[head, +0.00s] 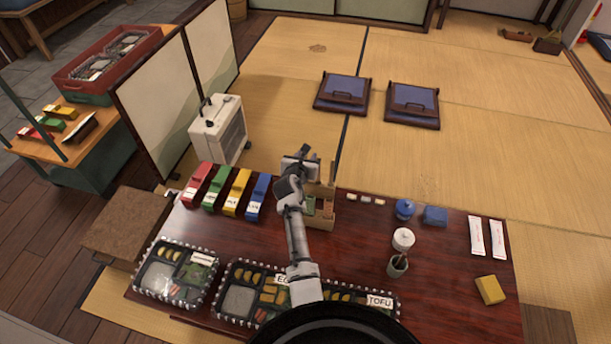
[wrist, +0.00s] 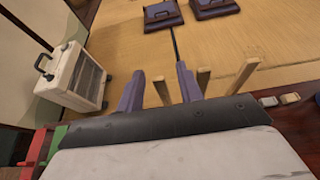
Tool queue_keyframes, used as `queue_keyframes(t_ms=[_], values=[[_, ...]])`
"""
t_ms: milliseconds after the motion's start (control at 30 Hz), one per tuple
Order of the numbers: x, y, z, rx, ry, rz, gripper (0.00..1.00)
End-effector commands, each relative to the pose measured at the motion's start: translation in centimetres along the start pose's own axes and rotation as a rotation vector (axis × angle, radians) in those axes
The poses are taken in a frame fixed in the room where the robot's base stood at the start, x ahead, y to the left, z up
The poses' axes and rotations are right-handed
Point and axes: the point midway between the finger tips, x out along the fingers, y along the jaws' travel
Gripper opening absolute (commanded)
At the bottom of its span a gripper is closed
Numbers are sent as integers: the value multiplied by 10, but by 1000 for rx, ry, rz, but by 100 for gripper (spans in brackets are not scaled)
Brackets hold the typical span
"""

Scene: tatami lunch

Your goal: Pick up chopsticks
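Two slim white paper sleeves with small red marks, which look like wrapped chopsticks, lie side by side at the right of the dark table: the left sleeve (head: 476,236) and the right sleeve (head: 497,240). No bare chopsticks can be made out for certain. My gripper (head: 299,163) is over the table's far edge, well left of the sleeves, above a wooden caddy (head: 321,218). In the wrist view my two fingers (wrist: 160,84) stand apart with nothing held between them. Upright wooden posts (wrist: 245,74) show beyond and beside the fingers. The sleeves are outside the wrist view.
Red, green, yellow and blue boxes (head: 258,197) stand left of the caddy. Bento trays (head: 178,272) line the near edge. A dark cup (head: 397,265), white pot (head: 403,239), blue jar (head: 404,208) and yellow block (head: 490,290) are nearer the sleeves. A white heater (head: 217,129) stands beyond.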

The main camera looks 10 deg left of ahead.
Motion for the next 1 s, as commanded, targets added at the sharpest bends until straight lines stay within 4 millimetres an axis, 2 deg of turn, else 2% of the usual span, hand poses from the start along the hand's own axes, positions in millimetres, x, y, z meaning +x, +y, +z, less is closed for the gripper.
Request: queue_keyframes(t_ms=[133,400,700,1000], values=[[15,0,0,-1,-1,0,36],[18,0,0,0,0,0,36],[18,0,0,0,0,0,0],[17,0,0,0,0,0,0]])
